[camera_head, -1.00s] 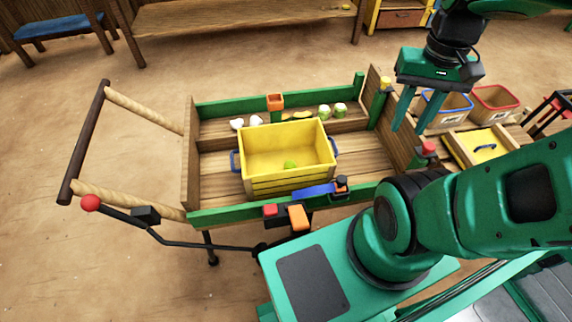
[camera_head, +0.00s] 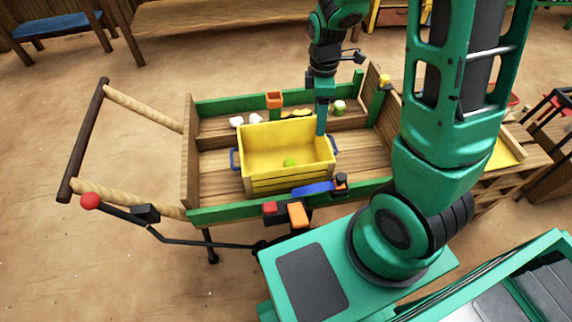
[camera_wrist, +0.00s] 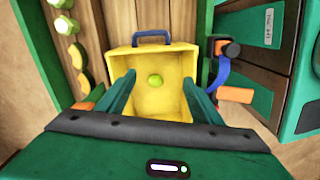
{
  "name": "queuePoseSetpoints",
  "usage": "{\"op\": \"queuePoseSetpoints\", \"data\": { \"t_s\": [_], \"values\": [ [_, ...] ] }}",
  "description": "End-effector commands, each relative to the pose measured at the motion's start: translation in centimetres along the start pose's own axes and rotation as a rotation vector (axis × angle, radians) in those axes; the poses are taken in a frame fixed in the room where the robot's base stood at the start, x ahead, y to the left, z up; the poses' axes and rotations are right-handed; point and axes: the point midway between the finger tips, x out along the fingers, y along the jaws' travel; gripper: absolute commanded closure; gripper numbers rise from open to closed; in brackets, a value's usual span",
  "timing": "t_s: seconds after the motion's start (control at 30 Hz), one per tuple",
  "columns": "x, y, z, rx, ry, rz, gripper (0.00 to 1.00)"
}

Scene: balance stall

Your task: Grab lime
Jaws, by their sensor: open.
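The lime (camera_head: 290,162) is a small green ball on the floor of the yellow crate (camera_head: 262,184), which stands in the wooden cart. In the wrist view the lime (camera_wrist: 155,81) shows inside the crate, beyond my fingertips and roughly midway between them. My gripper (camera_head: 321,122) is over the crate's right rim in the head view, seen edge-on. In the wrist view my gripper (camera_wrist: 158,82) has its two green fingers wide apart with nothing between them. The lime is clear of the fingers.
White and green produce (camera_head: 340,107) lies along the cart's back shelf. A blue bar (camera_head: 313,189) and orange blocks (camera_head: 298,215) sit by the front rail. An orange cup (camera_head: 275,99) is on the back rail.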

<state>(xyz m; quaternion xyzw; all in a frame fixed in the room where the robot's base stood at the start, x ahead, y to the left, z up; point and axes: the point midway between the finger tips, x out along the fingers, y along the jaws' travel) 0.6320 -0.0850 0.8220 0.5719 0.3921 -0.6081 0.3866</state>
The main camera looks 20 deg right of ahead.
Motion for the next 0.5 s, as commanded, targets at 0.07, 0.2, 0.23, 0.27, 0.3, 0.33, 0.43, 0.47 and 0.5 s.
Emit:
{"op": "queuePoseSetpoints", "data": {
  "t_s": [0.07, 0.2, 0.23, 0.27, 0.3, 0.33, 0.43, 0.47, 0.5],
  "values": [
    [2.7, 0.4, -2.5, -0.173, -0.006, -0.011, 0.40],
    [6.3, 0.7, -5.8, -0.429, -0.003, -0.015, 0.40],
    [6.9, 0.7, -6.4, -0.472, -0.002, -0.016, 0.40],
    [7.5, 0.7, -6.9, -0.511, -0.002, -0.017, 0.40],
    [8.2, 0.6, -7.4, -0.556, -0.001, -0.018, 0.40],
    [8.6, 0.6, -7.8, -0.585, 0.000, -0.018, 0.40],
    [9.6, 0.5, -8.6, -0.651, 0.003, -0.018, 0.40],
    [9.8, 0.5, -8.8, -0.662, 0.003, -0.018, 0.40],
    [10.2, 0.5, -8.9, -0.671, 0.003, -0.018, 0.40]
  ]
}}
